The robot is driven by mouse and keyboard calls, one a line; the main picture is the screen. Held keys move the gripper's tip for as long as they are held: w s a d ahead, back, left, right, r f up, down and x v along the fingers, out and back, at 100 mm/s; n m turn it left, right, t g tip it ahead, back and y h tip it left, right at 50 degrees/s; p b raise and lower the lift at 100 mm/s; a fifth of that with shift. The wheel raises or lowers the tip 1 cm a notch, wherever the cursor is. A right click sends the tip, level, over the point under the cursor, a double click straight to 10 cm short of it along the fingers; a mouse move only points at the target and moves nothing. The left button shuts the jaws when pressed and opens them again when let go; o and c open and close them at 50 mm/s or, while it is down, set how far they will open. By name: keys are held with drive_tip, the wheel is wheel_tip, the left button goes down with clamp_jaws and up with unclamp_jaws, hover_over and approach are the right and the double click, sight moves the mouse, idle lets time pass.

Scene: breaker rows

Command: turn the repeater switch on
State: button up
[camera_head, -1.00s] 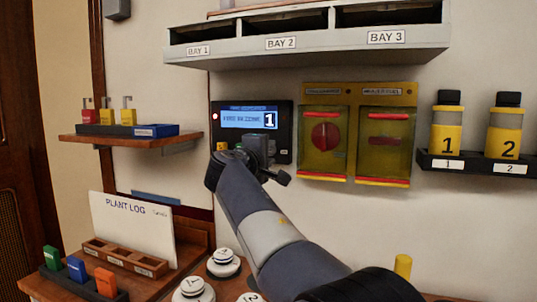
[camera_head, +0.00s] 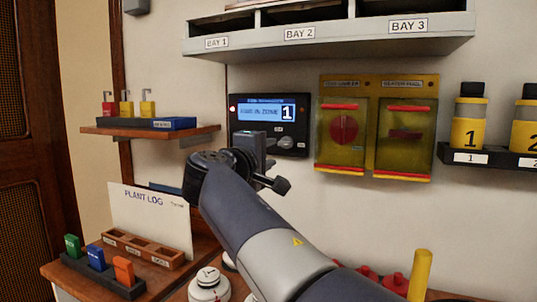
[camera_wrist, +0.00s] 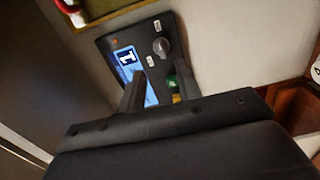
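A black wall panel (camera_head: 292,101) has a blue display (camera_head: 261,113) marked 1 and a grey rotary knob (camera_head: 286,142) at its lower right. The labels by the knob are too small to read, so I cannot confirm which control is the repeater switch. In the wrist view, the knob (camera_wrist: 161,46) lies beyond my fingers, with a green button (camera_wrist: 171,82) and a yellow one near the right finger. My gripper (camera_wrist: 158,84) is open and empty, its fingers apart. In the head view, my gripper (camera_head: 250,147) covers the panel's lower left.
Two yellow-framed covered boxes (camera_head: 376,82) are right of the panel. A shelf (camera_head: 330,42) with labelled bays hangs above. Yellow bottles (camera_head: 468,117) stand at right. A wooden shelf (camera_head: 150,131) is at left.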

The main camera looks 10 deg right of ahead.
sight(288, 144)
drive_tip(key=p+x, duration=0.1)
drive_tip(key=x, duration=1)
drive_tip(key=shift+s+r+n+p, duration=0.1)
drive_tip(key=shift+n+p, duration=0.2)
drive_tip(key=shift+a, duration=0.1)
